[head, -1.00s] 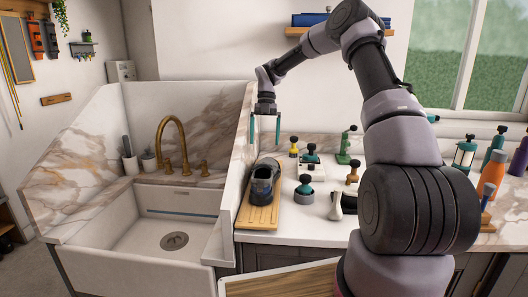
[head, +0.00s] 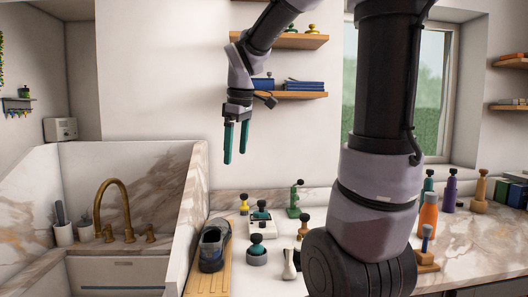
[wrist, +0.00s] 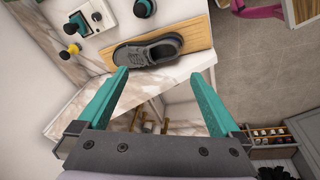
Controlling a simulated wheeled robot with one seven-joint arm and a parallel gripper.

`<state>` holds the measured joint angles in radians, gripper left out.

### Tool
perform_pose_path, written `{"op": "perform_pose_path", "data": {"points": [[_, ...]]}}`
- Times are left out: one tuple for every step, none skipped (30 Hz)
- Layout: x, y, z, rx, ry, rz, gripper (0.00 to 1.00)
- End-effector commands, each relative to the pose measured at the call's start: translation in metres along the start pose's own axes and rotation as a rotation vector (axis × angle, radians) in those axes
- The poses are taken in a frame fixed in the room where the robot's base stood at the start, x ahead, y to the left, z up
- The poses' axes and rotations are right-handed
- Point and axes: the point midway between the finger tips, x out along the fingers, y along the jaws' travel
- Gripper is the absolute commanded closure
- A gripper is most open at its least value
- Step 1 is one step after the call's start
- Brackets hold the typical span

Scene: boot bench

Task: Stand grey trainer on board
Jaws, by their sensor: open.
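The grey trainer (head: 212,250) stands upright, sole down, on the wooden board (head: 207,285) beside the sink wall. In the wrist view the trainer (wrist: 148,52) lies along the board (wrist: 198,38), just beyond my fingertips. My gripper (head: 236,157) is in the air well above the trainer, fingers pointing down. It is open and empty, with a clear gap between the teal fingers in the wrist view (wrist: 158,74).
A white sink with a brass tap (head: 112,205) is left of the board, behind a marble side wall (head: 190,215). An orange bottle (head: 428,214) is farther right. Shelves (head: 290,95) hang behind my arm.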

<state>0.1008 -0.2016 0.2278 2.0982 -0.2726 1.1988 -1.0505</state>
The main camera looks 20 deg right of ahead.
Motion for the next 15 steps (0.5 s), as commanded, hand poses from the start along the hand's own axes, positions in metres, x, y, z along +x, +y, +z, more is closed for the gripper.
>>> {"op": "perform_pose_path", "data": {"points": [[-0.012,-0.011,0.015,0.136,0.045,0.029,0.0],[-0.017,-0.017,0.024,0.227,0.076,0.04,0.0],[-0.023,-0.024,0.034,0.35,0.118,0.049,0.0],[-0.026,-0.03,0.043,0.439,0.151,0.053,0.0],[-0.029,-0.035,0.05,0.527,0.184,0.053,0.0],[-0.033,-0.042,0.06,0.637,0.228,0.048,0.0],[-0.035,-0.047,0.066,0.714,0.26,0.042,0.0],[-0.036,-0.051,0.073,0.787,0.289,0.033,0.0],[-0.037,-0.057,0.08,0.875,0.326,0.019,0.0],[-0.037,-0.06,0.085,0.933,0.349,0.008,0.0],[-0.038,-0.063,0.088,0.984,0.372,-0.003,0.0],[-0.038,-0.067,0.093,1.043,0.395,-0.017,0.0],[-0.038,-0.069,0.096,1.078,0.41,-0.027,0.0],[-0.038,-0.07,0.098,1.109,0.422,-0.035,0.0],[-0.038,-0.072,0.1,1.139,0.434,-0.045,0.0]]}}
